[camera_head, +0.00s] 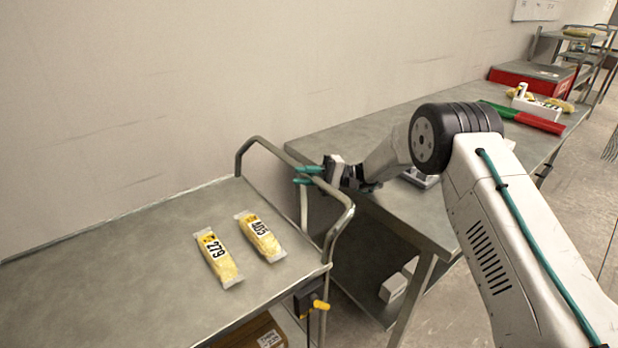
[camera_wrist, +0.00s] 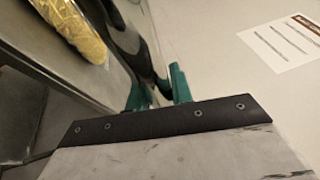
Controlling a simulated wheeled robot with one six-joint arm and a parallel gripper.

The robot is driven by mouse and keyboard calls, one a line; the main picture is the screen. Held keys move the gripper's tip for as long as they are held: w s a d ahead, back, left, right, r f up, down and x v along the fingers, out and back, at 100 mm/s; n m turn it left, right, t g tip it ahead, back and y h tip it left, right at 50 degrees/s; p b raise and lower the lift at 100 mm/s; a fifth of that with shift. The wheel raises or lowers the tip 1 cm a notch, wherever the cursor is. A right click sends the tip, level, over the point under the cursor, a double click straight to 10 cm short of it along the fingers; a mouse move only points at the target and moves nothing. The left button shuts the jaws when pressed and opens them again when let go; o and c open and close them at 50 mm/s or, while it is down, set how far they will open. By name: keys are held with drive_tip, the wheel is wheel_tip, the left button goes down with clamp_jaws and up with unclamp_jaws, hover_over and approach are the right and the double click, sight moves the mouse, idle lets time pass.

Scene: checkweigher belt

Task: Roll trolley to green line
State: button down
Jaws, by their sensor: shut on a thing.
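The trolley (camera_head: 110,262) stands at the left, its flat grey top against the wall. Its bent tube handle (camera_head: 343,222) rises at its right end, close to the grey table. My gripper (camera_head: 309,175) is at the handle's top bar, its teal fingers shut on it. In the wrist view the teal fingertips (camera_wrist: 157,88) are by a dark curved bar. Two yellow packs lie on the trolley, one labelled 279 (camera_head: 218,258) and another (camera_head: 260,237) beside it. No green line on the floor shows.
A long grey table (camera_head: 390,128) runs along the wall right of the trolley. It bears a green bar (camera_head: 498,109), a red bar (camera_head: 540,123) and a red box (camera_head: 530,78). A yellow-tipped lever (camera_head: 320,305) sticks out below the trolley handle. Bare floor shows at the right.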

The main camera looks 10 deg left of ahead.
drive_tip(key=shift+w+d, duration=0.7)
drive_tip(key=c, duration=1.2)
unclamp_jaws()
drive_tip(key=shift+d, duration=0.1)
drive_tip(key=shift+c, duration=0.2)
drive_tip(key=v, duration=0.8)
